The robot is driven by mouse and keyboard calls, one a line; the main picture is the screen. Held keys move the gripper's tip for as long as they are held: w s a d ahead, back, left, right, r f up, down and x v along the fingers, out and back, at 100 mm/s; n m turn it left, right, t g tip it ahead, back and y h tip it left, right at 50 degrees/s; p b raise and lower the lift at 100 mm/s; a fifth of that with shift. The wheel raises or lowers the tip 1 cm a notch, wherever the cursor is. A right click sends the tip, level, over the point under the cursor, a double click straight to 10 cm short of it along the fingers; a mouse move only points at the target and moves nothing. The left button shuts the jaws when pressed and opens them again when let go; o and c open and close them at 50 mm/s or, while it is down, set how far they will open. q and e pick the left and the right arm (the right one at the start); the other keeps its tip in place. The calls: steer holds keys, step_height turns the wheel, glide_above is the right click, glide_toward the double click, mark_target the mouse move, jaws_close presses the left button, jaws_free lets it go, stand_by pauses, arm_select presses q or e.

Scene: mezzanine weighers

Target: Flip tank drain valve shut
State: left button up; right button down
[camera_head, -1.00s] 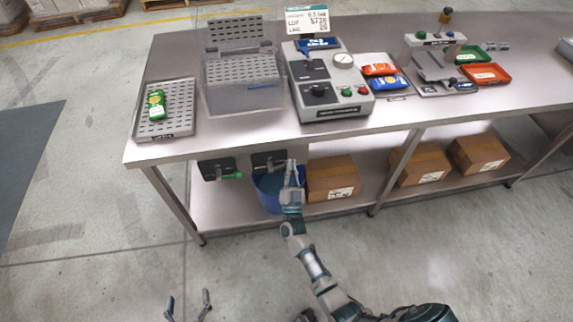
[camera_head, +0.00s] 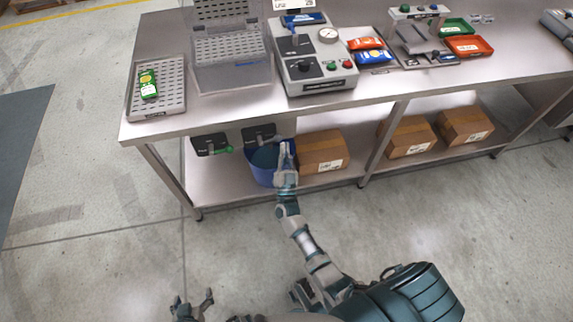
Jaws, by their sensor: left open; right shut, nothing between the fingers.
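A clear tank (camera_head: 232,72) with a perforated tray and raised lid stands on the bench. Under the bench's front edge hang two dark plates: a left one (camera_head: 208,141) with a green lever (camera_head: 222,150) pointing right, and a right one (camera_head: 258,133) whose lever I cannot make out. Their labels are too small to read, so I cannot tell which is the drain valve. My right gripper (camera_head: 285,148) is shut and empty, in front of the blue bucket (camera_head: 262,172), right of and below the right plate. My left gripper (camera_head: 192,304) is open and empty, low over the floor.
The steel bench (camera_head: 180,122) has legs and a lower shelf (camera_head: 215,190). A cardboard box (camera_head: 322,150) stands right of the bucket, with more boxes further right. A control unit (camera_head: 312,75) and a perforated tray (camera_head: 170,100) sit on top. Floor in front is clear.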

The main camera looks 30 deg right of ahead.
steer(key=v, duration=0.5)
stand_by(0.4)
